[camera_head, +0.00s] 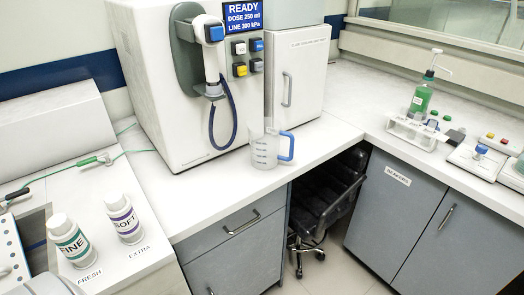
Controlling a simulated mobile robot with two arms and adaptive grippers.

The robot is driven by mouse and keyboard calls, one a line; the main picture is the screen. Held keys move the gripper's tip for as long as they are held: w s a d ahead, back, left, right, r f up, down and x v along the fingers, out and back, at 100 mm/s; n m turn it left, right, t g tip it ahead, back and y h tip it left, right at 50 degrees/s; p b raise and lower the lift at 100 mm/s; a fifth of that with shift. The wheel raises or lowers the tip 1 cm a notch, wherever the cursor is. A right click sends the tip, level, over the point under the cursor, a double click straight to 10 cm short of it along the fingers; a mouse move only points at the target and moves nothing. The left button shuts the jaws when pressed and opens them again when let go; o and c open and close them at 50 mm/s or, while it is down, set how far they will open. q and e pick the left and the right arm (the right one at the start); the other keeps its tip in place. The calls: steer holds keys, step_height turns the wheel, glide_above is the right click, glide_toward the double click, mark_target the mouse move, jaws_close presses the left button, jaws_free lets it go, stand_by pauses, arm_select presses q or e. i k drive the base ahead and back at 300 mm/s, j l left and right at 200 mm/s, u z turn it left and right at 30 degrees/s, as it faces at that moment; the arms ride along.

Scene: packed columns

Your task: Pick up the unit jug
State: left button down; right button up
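The jug (264,154) is clear with measuring marks on its side and a blue handle (287,146) on its right. It stands upright on the white counter, near the front edge, in front of the dispensing machine. Neither of my grippers is in view.
The white dispensing machine (180,110) has a hanging hose and a screen reading READY. Two white bottles (70,240) (124,218) stand at the lower left. A green pump bottle (421,96) and a tube rack (412,130) are at the right. A black chair (325,195) is under the counter gap.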

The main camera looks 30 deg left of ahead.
mark_target(271, 146)
steer(key=k+j+u, duration=0.15)
steer(key=u, duration=0.3)
steer(key=k+j+u, duration=0.1)
steer(key=u, duration=0.35)
steer(key=j, duration=0.1)
